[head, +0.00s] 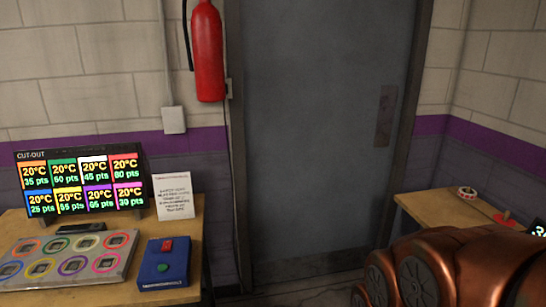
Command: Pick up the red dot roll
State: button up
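A small white and red roll (467,193), likely the red dot roll, lies on the wooden table (430,207) at the right. It sits near the far edge of that table, and nothing touches it. A small red object (503,217) lies on the same table, nearer and to the right; its shape is hard to tell. My copper-coloured arm covers the lower right corner and hides the near part of this table. My gripper is not in view.
A left table (190,225) holds a lit points display (80,184), a printed card (173,196), a panel of coloured rings (65,261) and a blue button box (170,263). A grey door (315,130) stands behind, with a fire extinguisher (207,50) beside it. Floor shows between the tables.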

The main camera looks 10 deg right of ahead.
aim_at(473, 196)
jog(key=u, duration=0.2)
jog(key=i, duration=1.15)
jog(key=z, duration=1.1)
jog(key=i, duration=1.85)
jog(key=z, duration=0.55)
jog(key=i, duration=0.55)
jog(key=z, duration=0.1)
